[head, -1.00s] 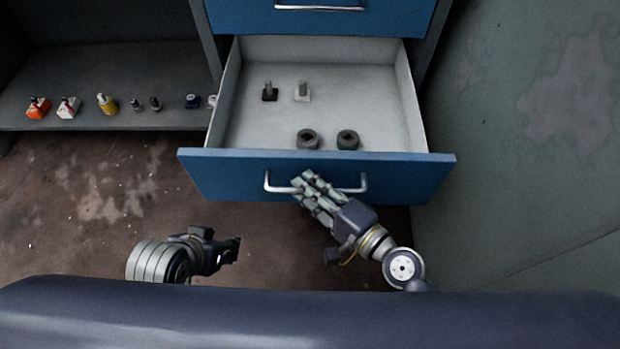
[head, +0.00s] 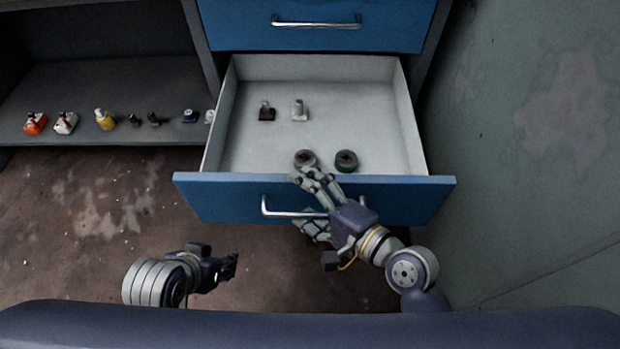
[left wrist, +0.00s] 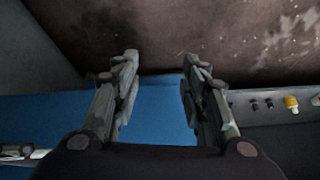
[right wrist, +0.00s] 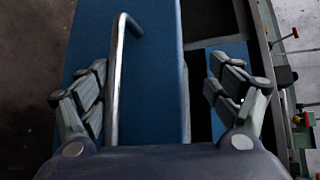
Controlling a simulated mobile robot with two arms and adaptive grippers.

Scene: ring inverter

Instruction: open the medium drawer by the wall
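The drawer by the wall has a blue front (head: 235,198) with a metal handle (head: 268,208), and stands pulled far out. Its pale interior (head: 240,155) shows. My right gripper (head: 308,204) is open at the drawer front, one finger above the front's top edge and the other below the handle. In the right wrist view, the handle (right wrist: 117,75) and the drawer front (right wrist: 150,90) lie between its spread fingers, and neither finger clearly grips. My left gripper (head: 232,268) is low at the left, away from the drawer; the left wrist view shows its fingers (left wrist: 160,90) open and empty.
Two small fittings (head: 299,112) and two dark round parts (head: 346,161) lie in the drawer. Another blue drawer (head: 240,25) above is shut. A shelf at the left (head: 85,80) holds several small items. A green wall (head: 530,150) stands close at the right.

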